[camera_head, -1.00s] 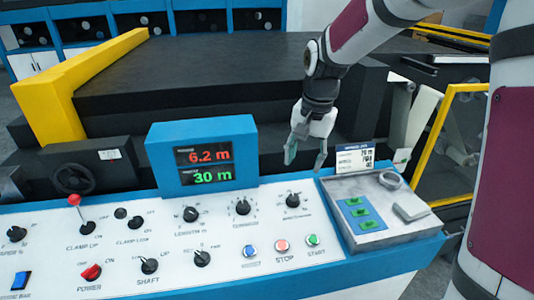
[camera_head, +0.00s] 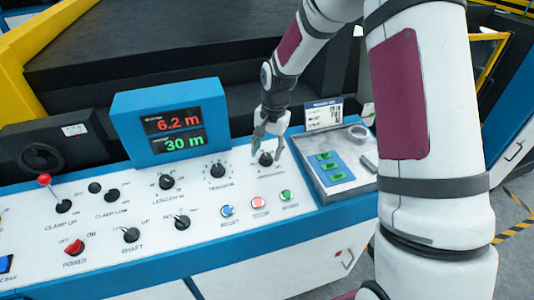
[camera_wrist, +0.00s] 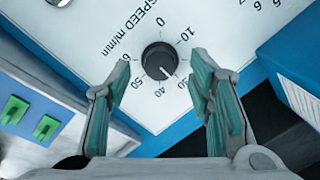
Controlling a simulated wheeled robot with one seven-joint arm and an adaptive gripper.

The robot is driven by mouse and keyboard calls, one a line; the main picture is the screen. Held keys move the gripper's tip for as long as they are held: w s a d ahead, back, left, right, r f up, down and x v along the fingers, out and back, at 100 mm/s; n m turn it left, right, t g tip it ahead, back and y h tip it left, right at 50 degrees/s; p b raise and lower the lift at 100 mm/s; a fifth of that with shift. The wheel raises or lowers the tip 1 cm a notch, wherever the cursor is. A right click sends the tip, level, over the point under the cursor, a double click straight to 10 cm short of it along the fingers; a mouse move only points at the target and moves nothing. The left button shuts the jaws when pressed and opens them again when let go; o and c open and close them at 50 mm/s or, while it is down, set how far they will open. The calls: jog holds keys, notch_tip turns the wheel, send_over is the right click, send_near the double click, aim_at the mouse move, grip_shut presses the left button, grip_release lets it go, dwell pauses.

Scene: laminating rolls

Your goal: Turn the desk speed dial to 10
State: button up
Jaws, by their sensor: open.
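The speed dial (camera_wrist: 160,60) is a round black knob in the wrist view, with "SPEED m/min" and a number scale around it. Its white pointer mark faces lower right, roughly between 30 and 40. The 10 (camera_wrist: 182,38) shows at its upper right. In the head view the dial (camera_head: 266,159) is the rightmost knob of the panel's upper row. My gripper (camera_head: 268,145) is open above the dial, fingers on either side of it. In the wrist view the gripper's fingers (camera_wrist: 161,62) flank the knob with gaps; contact is not visible.
The white control panel (camera_head: 120,235) carries other knobs. Blue, red and green buttons (camera_head: 259,202) lie just in front of the dial. A grey tray (camera_head: 350,185) with green-marked pieces is to the right. A display (camera_head: 178,135) reads 6.2 m and 30 m.

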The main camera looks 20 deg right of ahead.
aim_at(267, 159)
jog(key=shift+w+a+f, duration=0.1)
jog(key=shift+f, duration=1.1)
grip_shut()
jog(key=shift+n, duration=0.3)
